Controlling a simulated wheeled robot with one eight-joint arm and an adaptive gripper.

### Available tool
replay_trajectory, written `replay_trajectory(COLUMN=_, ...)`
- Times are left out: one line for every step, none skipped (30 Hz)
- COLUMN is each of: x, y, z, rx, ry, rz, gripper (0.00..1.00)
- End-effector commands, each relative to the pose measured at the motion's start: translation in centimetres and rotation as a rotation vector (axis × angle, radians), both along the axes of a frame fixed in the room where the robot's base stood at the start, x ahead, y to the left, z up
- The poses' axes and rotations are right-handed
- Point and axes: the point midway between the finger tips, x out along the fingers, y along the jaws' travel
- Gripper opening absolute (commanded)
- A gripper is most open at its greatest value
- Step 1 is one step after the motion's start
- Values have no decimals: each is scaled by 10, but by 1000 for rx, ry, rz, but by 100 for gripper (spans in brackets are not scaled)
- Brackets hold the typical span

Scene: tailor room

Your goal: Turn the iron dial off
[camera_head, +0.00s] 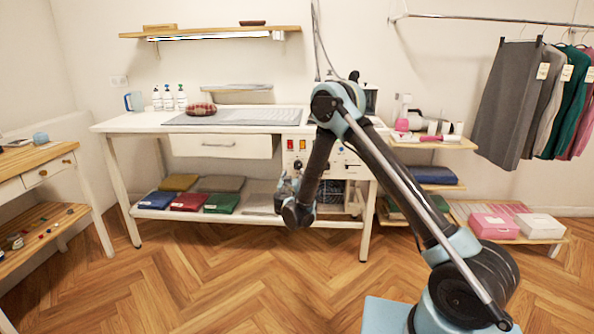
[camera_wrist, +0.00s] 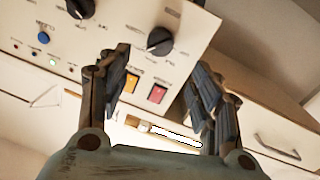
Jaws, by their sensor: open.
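A cream control panel (camera_head: 318,147) sits under the right end of the white table, partly hidden by my arm. In the wrist view the panel (camera_wrist: 118,22) carries two black dials. One dial (camera_wrist: 160,41) lies just beyond the gap between my fingertips; the other dial (camera_wrist: 80,8) is cut by the top edge. The labels are too small to read, so I cannot tell which is the iron dial. My gripper (camera_wrist: 162,63) is open and empty, facing the panel. In the head view my gripper (camera_head: 284,186) is low in front of the panel.
A yellow switch (camera_wrist: 131,82) and a red switch (camera_wrist: 157,94) sit between my fingers in the wrist view. A blue button (camera_wrist: 43,38) and a lit green lamp (camera_wrist: 52,62) are to the left. The white table (camera_head: 140,122) has a drawer (camera_head: 220,146); folded cloths lie on its lower shelf.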

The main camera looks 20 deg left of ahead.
Motion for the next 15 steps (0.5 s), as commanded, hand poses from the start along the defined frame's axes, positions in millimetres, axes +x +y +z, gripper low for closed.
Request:
replay_trajectory(x=10, y=1, z=0, rx=0, ry=0, rz=-2, gripper=58)
replay_trajectory(x=15, y=2, z=0, rx=0, ry=0, rz=-1, gripper=58)
replay_trajectory(x=23, y=3, z=0, rx=0, ry=0, rz=-1, gripper=58)
replay_trajectory(x=28, y=4, z=0, rx=0, ry=0, rz=-2, gripper=58)
replay_trajectory(x=33, y=5, z=0, rx=0, ry=0, rz=-2, gripper=58)
replay_trajectory(x=40, y=6, z=0, rx=0, ry=0, rz=-1, gripper=58)
replay_trajectory(x=45, y=7, z=0, rx=0, ry=0, rz=-1, gripper=58)
replay_trajectory(x=50, y=7, z=0, rx=0, ry=0, rz=-1, gripper=58)
replay_trajectory(x=57, y=9, z=0, rx=0, ry=0, rz=-1, gripper=58)
replay_trajectory(x=62, y=9, z=0, rx=0, ry=0, rz=-2, gripper=58)
replay_trajectory(x=67, y=10, z=0, rx=0, ry=0, rz=-1, gripper=58)
replay_trajectory(x=73, y=12, z=0, rx=0, ry=0, rz=-1, gripper=58)
replay_trajectory(x=77, y=12, z=0, rx=0, ry=0, rz=-1, gripper=58)
replay_trajectory(x=81, y=13, z=0, rx=0, ry=0, rz=-1, gripper=58)
replay_trajectory(x=86, y=13, z=0, rx=0, ry=0, rz=-1, gripper=58)
